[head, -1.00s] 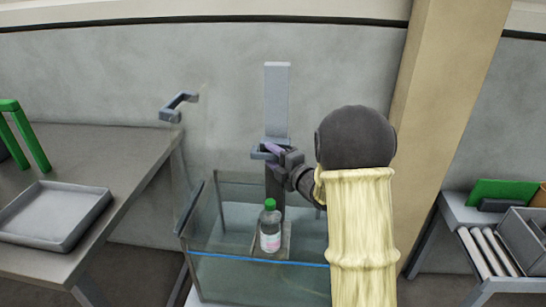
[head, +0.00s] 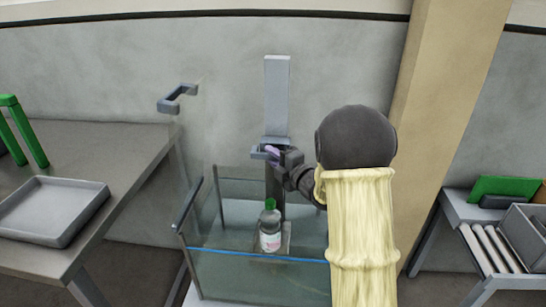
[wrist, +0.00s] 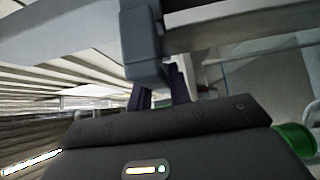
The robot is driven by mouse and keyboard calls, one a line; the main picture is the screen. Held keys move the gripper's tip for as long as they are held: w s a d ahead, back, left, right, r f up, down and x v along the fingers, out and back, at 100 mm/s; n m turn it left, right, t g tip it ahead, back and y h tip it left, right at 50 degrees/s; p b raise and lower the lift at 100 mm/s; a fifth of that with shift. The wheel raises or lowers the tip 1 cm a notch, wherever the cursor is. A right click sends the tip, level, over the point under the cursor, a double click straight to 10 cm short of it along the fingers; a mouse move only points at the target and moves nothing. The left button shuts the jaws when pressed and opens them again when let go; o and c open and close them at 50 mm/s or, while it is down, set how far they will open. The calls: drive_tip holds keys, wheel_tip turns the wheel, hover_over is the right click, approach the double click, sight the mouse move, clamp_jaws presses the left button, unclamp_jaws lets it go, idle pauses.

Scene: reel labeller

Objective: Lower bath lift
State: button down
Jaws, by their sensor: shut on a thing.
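The bath is a clear glass tank (head: 225,272) with a blue line along its front pane. A grey upright mast (head: 277,97) rises behind it, with a grey lift handle (head: 258,152) low on it. A clear bottle (head: 270,238) with a green cap and pale label stands upright on the lift platform inside the tank, below the handle. My gripper (head: 273,153) is shut on the lift handle. In the wrist view, the dark fingers (wrist: 160,93) meet the grey handle part (wrist: 143,40); the exact contact is partly hidden.
A left table (head: 110,140) holds a grey tray (head: 85,228) and a green frame (head: 28,135). A grey bracket-like handle (head: 178,98) stands left of the mast. A tan pillar (head: 445,110) and a low rack (head: 455,212) are at right.

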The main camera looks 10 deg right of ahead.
wheel_tip(320, 180, down, 7)
drive_tip(key=b, duration=0.6)
drive_tip(key=shift+f+b, duration=0.2)
drive_tip(key=shift+b, duration=0.15)
drive_tip(key=c, duration=1.3)
unclamp_jaws()
drive_tip(key=shift+r, duration=0.1)
wheel_tip(320, 180, up, 10)
drive_tip(key=p, duration=0.2)
drive_tip(key=shift+r+p, duration=0.15)
drive_tip(key=shift+p, duration=0.2)
